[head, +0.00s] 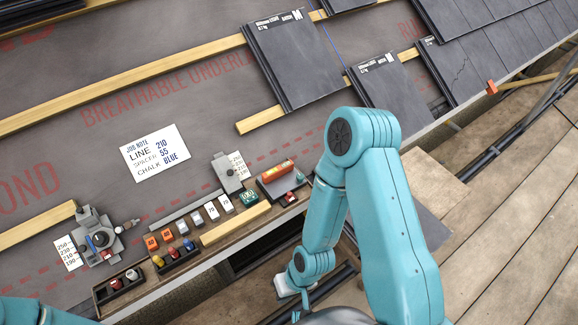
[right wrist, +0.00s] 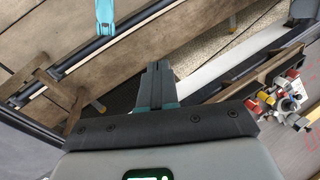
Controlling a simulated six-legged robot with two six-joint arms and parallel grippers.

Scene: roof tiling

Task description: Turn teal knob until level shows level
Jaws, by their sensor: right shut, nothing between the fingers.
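A grey metal device (head: 97,240) with a blue part on top and small fittings stands at the lower left of the head view. A device with red, yellow and white knobs (right wrist: 285,100) shows at the right of the right wrist view. I cannot make out a teal knob for certain. My right gripper (right wrist: 158,82) is shut and empty, away from these things. My left gripper is out of view; only a bit of that arm shows.
The wooden ledge (head: 205,240) holds several coloured blocks and an orange-red cylinder (head: 277,171). A grey plate tool (head: 228,172) stands behind it. A job note (head: 155,152) lies on the underlay. Slates (head: 292,60) and battens (head: 130,82) are above; planks (head: 510,230) are at right.

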